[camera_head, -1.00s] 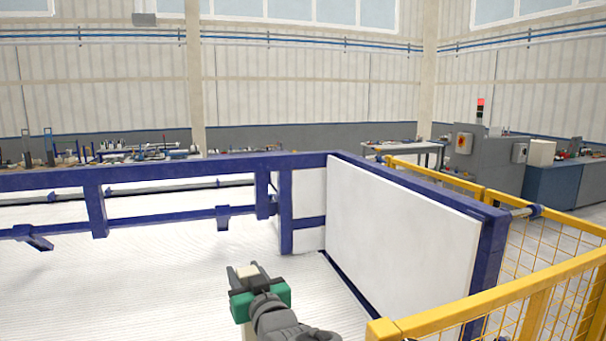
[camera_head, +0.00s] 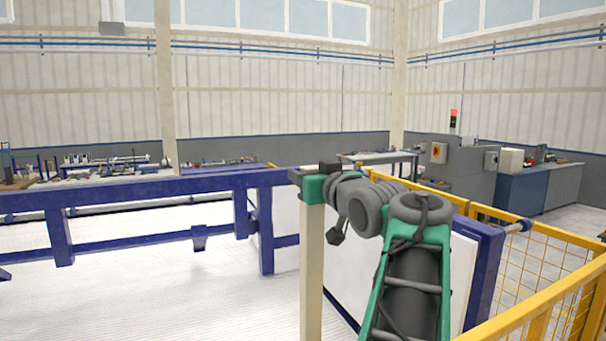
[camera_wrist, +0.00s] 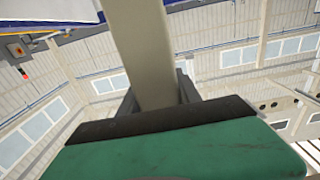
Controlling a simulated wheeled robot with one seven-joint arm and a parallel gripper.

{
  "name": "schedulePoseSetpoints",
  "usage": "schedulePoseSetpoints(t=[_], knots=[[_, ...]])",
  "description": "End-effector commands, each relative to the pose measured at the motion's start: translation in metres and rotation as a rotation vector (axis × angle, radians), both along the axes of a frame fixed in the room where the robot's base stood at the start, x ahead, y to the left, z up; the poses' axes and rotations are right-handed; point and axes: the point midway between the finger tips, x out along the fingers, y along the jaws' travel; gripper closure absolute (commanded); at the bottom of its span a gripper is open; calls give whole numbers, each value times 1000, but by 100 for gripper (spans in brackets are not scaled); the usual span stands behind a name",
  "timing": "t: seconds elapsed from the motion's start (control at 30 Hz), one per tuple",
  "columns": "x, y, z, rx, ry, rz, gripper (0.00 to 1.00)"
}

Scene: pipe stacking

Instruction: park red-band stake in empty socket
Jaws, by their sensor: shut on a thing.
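A cream square stake (camera_head: 311,265) hangs upright from my gripper (camera_head: 308,178) in the head view, running down past the bottom edge of the picture. No red band shows on the part in view. In the wrist view the stake (camera_wrist: 146,50) passes between the grey fingers, which are shut on it. The blue rack frame (camera_head: 150,187) stands behind and left of the stake, with short blue uprights (camera_head: 58,238) along it. I cannot tell which part is the empty socket. The stake's lower end is hidden.
A white panel (camera_head: 458,270) in a blue frame stands to the right, partly behind my arm. A yellow mesh fence (camera_head: 545,262) runs along the right. Benches with parts (camera_head: 105,165) line the back wall. The white ribbed floor (camera_head: 150,300) at left is clear.

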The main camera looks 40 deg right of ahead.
Motion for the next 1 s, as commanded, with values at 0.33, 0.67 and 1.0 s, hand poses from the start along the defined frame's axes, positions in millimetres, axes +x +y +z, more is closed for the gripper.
schedulePoseSetpoints(t=[0.33, 0.67, 1.0], knots=[[-1, 0, -40, -3, -4, -1, 100], [-1, 0, -90, -3, -4, -2, 100], [-1, 0, -131, -6, -5, -2, 100]])
